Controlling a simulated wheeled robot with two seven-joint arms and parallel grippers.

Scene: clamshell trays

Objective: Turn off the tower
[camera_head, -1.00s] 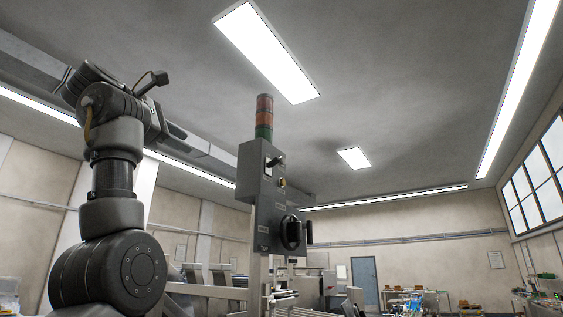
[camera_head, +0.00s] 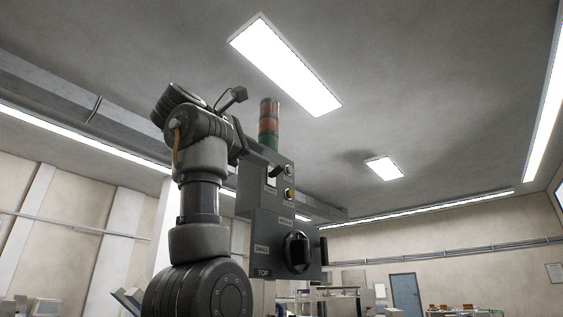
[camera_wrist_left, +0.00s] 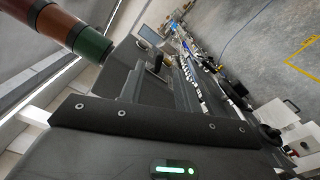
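The signal tower (camera_head: 269,125) has red-orange segments above a green one and stands upright on a grey control box (camera_head: 262,228). In the left wrist view the tower (camera_wrist_left: 58,30) lies slanted at the upper left. The finger opening is not clear. My right gripper is not in view.
Machinery and benches stand low behind the box. A blue door (camera_head: 406,295) is in the far wall. The space above and right of the box looks free. The wrist view shows floor with a yellow line (camera_wrist_left: 302,48).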

